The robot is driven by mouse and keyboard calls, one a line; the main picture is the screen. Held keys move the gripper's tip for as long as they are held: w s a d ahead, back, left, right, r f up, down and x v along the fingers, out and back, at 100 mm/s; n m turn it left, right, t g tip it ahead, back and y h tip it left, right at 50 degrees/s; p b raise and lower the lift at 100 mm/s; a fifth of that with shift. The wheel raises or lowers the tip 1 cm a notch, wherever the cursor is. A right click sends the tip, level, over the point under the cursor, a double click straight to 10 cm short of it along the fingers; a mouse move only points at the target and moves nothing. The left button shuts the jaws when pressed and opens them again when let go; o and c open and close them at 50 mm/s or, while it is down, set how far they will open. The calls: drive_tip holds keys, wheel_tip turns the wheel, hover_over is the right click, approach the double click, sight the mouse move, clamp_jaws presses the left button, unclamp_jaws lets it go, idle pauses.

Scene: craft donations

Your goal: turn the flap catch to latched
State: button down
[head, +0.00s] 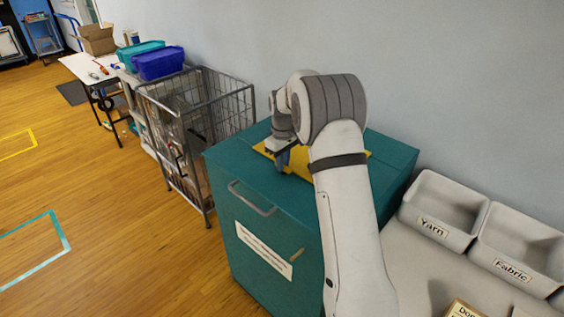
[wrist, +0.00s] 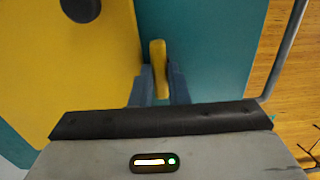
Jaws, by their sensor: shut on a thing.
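A yellow flap (head: 301,162) lies on top of the teal bin (head: 225,160). In the wrist view the flap (wrist: 75,75) fills the left side and carries a dark round knob (wrist: 81,9). The small yellow flap catch (wrist: 158,58) stands just right of the flap's edge, its length roughly along that edge. My gripper (wrist: 160,84) is shut on the catch, with one blue-grey finger on each side. In the head view my gripper (head: 283,160) is low over the bin top, and the catch cannot be made out there.
A grey handle (head: 252,198) and a white label (head: 263,248) are on the bin's front. A wire cage cart (head: 195,110) stands left of the bin. Grey trays marked Yarn (head: 440,210) and Fabric (head: 515,245) are at the right. A wall is close behind; the left floor is open.

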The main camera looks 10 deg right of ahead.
drive_tip(key=m, duration=0.4)
drive_tip(key=shift+b, duration=0.3)
drive_tip(key=m, duration=0.4)
drive_tip(key=shift+m, duration=0.4)
drive_tip(key=m, duration=0.4)
drive_tip(key=shift+b, duration=0.3)
drive_tip(key=shift+m, duration=2.5)
drive_tip(key=shift+r, duration=0.1)
drive_tip(key=c, duration=1.4)
unclamp_jaws()
